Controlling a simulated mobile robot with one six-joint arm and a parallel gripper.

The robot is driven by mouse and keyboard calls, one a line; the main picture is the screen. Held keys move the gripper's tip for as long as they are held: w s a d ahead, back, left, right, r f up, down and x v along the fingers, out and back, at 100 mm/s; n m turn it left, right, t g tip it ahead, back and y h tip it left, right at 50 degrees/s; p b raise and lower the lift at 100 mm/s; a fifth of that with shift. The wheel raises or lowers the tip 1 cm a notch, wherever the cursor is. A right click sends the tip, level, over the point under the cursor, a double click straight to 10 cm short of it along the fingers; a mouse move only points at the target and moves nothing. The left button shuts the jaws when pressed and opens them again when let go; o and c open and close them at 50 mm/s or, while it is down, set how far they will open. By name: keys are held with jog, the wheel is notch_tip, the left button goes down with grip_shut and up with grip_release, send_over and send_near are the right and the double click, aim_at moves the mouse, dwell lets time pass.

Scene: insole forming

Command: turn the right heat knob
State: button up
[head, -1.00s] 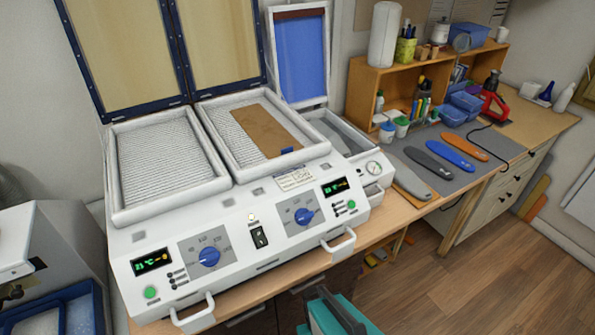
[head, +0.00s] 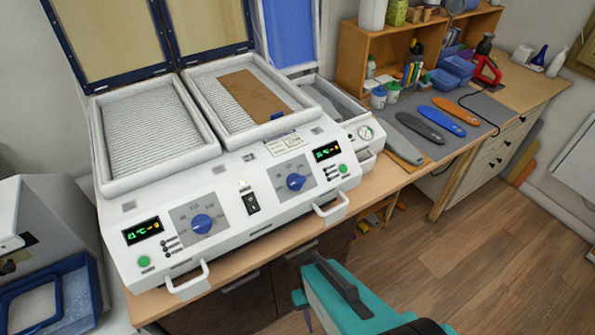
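The right heat knob (head: 296,182) is a blue dial on a grey scale plate, on the sloped front of the white heating machine (head: 262,222). A similar left heat knob (head: 203,224) sits further left. The right display (head: 327,151) is lit beside a green button (head: 343,168). My teal arm with a dark grey part at its end (head: 338,285) rises from the bottom edge, in front of and below the panel. It appears apart from the right knob, with nothing seen held. Finger opening is not clear.
A white handle (head: 333,211) juts out below the right knob, and another handle (head: 187,281) is at the left. A black switch (head: 251,203) sits between the knobs. Several insoles (head: 420,127) lie on the grey mat at right. The floor at right is clear.

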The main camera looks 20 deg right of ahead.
notch_tip(320, 180, down, 13)
jog(key=b, duration=1.2)
jog(key=shift+s, duration=0.15)
